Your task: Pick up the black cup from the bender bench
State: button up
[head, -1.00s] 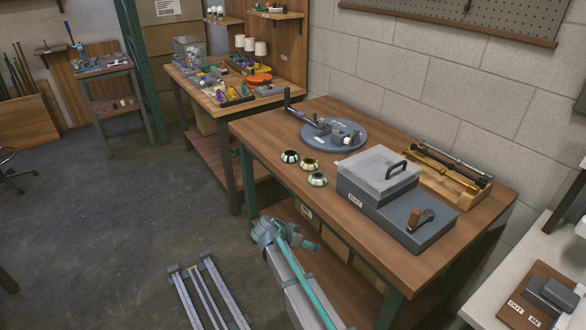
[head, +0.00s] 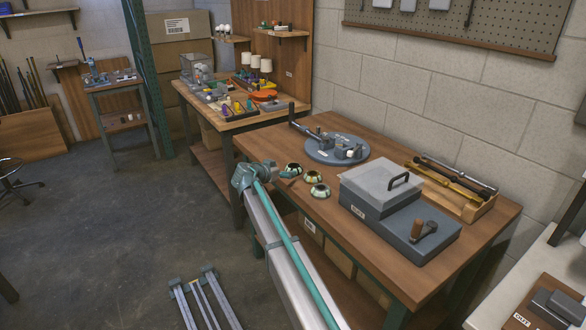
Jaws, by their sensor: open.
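Three small round striped cups stand near the left front edge of the bender bench (head: 390,225). The farthest is a dark and pale green cup (head: 292,170); a yellowish one (head: 312,177) and a green one (head: 320,190) stand nearer. All have dark centres; I cannot tell which is the black cup. My teal and grey arm reaches up from the bottom to the bench's left edge. My gripper (head: 286,182) is small and dark beyond the wrist, open, close to the farthest cup. Its fingers are hard to make out, and no cup is seen lifted.
A grey round bender (head: 337,150) with a lever stands behind the cups. A grey lidded box (head: 380,187) stands right of them, with a wooden rack of rods (head: 450,190) behind it. A cluttered second bench (head: 225,105) stands at the back left. Bare bench top lies between cups and box.

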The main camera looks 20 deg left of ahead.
aim_at(290, 169)
jog(key=shift+p+x, duration=0.9)
jog(key=shift+x, duration=2.1)
jog(key=shift+c, duration=0.2)
jog(key=c, duration=0.9)
